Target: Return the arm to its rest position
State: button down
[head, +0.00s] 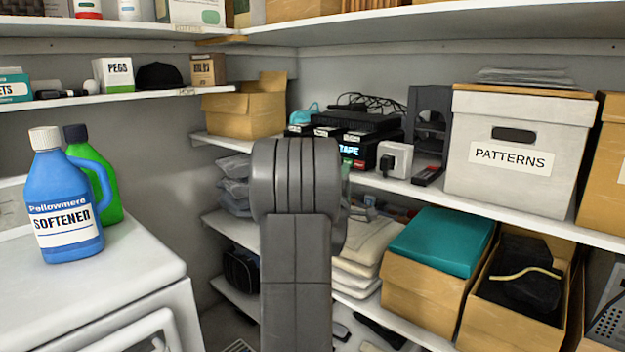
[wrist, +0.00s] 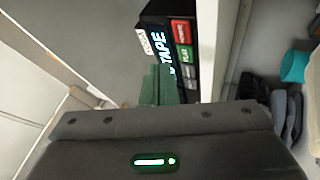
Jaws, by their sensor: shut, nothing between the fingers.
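My arm (head: 296,230) stands upright in the middle of the head view, in front of the corner shelves. It hides most of my gripper there. In the wrist view the dark gripper body fills the lower part, and my gripper (wrist: 158,72) shows as narrow green fingers close together, with nothing held. The same box (head: 352,151) is partly behind my arm in the head view.
A blue softener bottle (head: 66,205) and a green bottle (head: 100,165) stand on the white appliance (head: 120,262) at left. The PATTERNS box (head: 520,185), a teal-lidded box (head: 440,240) and an open cardboard box (head: 243,110) fill the shelves. Space above the appliance's front is clear.

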jog(key=shift+s+a+r+p, duration=0.25)
jog(key=shift+a+p, duration=0.05)
jog(key=shift+p, duration=1.45)
jog(key=s+a+b, duration=0.2)
jog(key=s+a, duration=0.1)
jog(key=shift+s+a+f, duration=0.2)
jog(key=shift+s+a, duration=0.05)
jog(key=shift+a, duration=0.05)
jog(key=w+d, duration=0.1)
jog(key=w+d+b, duration=0.2)
jog(key=d, duration=0.1)
jog(key=shift+w+f, duration=0.25)
jog(key=shift+w, duration=0.15)
jog(key=shift+b, duration=0.35)
